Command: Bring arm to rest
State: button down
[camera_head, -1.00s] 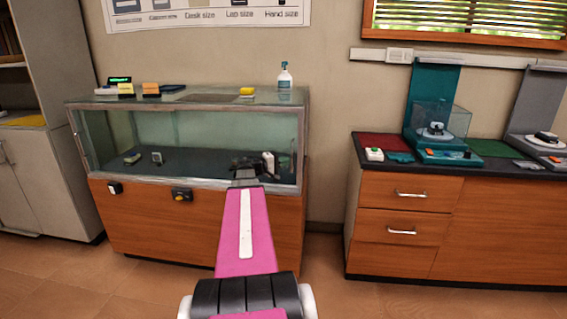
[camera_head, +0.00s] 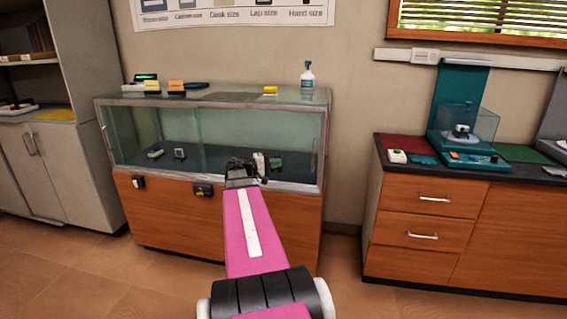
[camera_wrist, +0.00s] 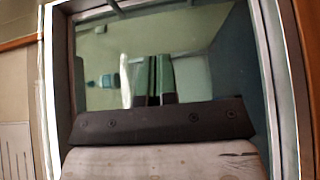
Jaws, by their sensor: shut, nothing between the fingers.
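My arm reaches forward in the head view, its pink link pointing at the glass display case (camera_head: 210,98). My gripper (camera_head: 243,170) is at its end, small and dark, in front of the lower right part of the case glass. It is shut and holds nothing. A white item (camera_head: 259,163) and a green item (camera_head: 276,163) show just right of it, seemingly inside the case. In the wrist view, the dark gripper body (camera_wrist: 155,122) faces a framed glass opening, with narrow shut fingers in the middle.
A black-topped counter (camera_head: 375,142) with wooden drawers stands at the right. A grey cabinet (camera_head: 75,165) stands at the left. Bare floor lies between case and counter.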

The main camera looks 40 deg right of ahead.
jog(key=shift+w+a, duration=0.1)
jog(key=shift+a, duration=0.15)
jog(key=a+f+n+t+y, duration=0.25)
jog(key=a+f+y, duration=0.25)
jog(key=a+f, duration=0.7)
jog(key=s+a+f+t+y, duration=0.1)
jog(key=a+f+y, duration=0.3)
jog(key=a, duration=0.7)
jog(key=s+a+f+t+y, duration=0.1)
jog(key=a+f+y, duration=0.3)
jog(key=a, duration=0.8)
jog(key=s+a+f+n+t+y, duration=0.1)
jog(key=a+f+y, duration=0.3)
jog(key=a, duration=0.8)
jog(key=shift+s, duration=0.6)
jog(key=shift+d, duration=0.1)
